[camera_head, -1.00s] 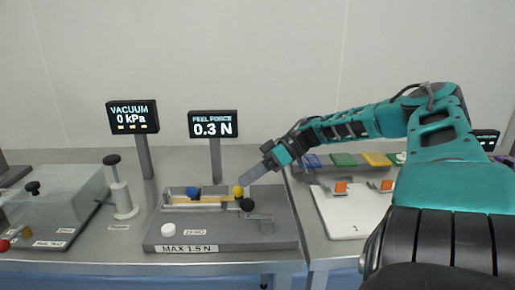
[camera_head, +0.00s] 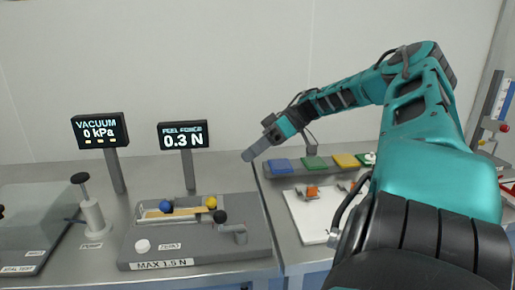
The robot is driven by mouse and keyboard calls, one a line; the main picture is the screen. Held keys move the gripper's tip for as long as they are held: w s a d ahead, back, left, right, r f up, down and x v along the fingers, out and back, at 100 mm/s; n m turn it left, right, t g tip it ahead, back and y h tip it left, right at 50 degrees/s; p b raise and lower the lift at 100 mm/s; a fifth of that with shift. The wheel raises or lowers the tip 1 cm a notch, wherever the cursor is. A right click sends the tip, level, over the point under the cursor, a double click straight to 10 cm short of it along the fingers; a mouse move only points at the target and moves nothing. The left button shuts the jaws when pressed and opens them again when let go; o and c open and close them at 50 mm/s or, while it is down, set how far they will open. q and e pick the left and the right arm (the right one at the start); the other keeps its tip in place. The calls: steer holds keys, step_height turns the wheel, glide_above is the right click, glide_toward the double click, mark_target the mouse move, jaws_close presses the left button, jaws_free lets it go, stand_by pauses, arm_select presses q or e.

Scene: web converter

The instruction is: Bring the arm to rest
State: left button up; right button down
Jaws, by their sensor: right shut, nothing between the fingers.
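My right arm comes in from the right side, teal and black. Its gripper (camera_head: 250,155) is shut and empty, in the air above and to the right of the peel-force fixture (camera_head: 260,246). The gripper appears apart from all of these. My left gripper does not show.
The peel-force display (camera_head: 183,135) reads 0.3 N. The vacuum display (camera_head: 100,131) reads 0 kPa. A hand pump (camera_head: 93,215) and a clear box (camera_head: 30,215) stand at left. Coloured pads, including a blue one (camera_head: 279,166), and a white board (camera_head: 305,222) lie at right.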

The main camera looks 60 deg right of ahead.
steer(key=shift+s+d+r, duration=0.4)
stand_by(0.5)
